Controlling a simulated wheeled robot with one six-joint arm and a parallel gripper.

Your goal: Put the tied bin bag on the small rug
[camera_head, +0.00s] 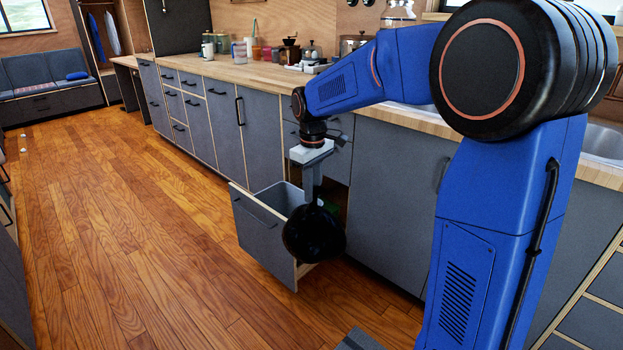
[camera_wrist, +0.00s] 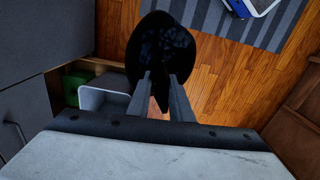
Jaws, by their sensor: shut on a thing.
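The tied bin bag (camera_head: 314,236) is black and rounded. It hangs from my gripper (camera_head: 313,198), beside and partly in front of an open cabinet drawer in the head view. In the wrist view my gripper (camera_wrist: 162,80) is shut on the bag (camera_wrist: 161,45), whose narrow end passes between the fingers. The small rug (camera_wrist: 278,30), grey with darker stripes, lies on the floor at the top of the wrist view, partly hidden by the bag. The bag is apart from the visible rug.
The open drawer (camera_head: 257,224) sticks out from the grey cabinets. In the wrist view it shows a pale bin (camera_wrist: 101,98) and a green one (camera_wrist: 74,87). The worktop (camera_head: 255,75) holds jars and kitchenware.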

